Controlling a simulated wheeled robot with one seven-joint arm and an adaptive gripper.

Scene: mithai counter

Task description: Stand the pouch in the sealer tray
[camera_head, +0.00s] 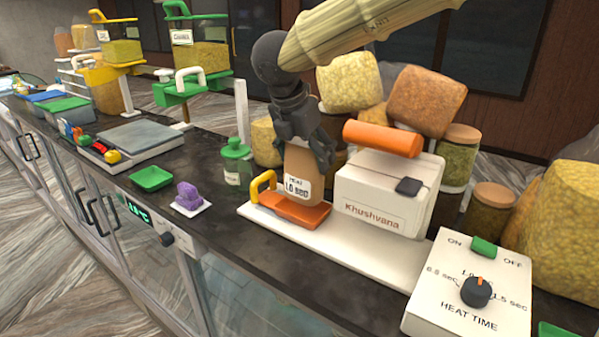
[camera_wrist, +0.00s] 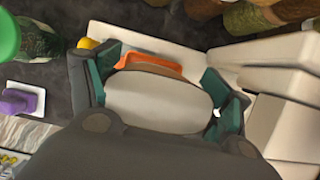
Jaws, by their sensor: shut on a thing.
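The pouch (camera_head: 298,180) is tan-brown with a white label, and stands about upright. My gripper (camera_head: 305,152) comes down from above and is shut on its upper part.
The white sealer body (camera_head: 380,195) with an orange roller (camera_head: 382,139) stands close right of the pouch. A heat-time control box (camera_head: 470,285) is at front right. A green-lidded jar (camera_head: 236,163), a purple block (camera_head: 188,195) and a green dish (camera_head: 151,179) stand to the left.

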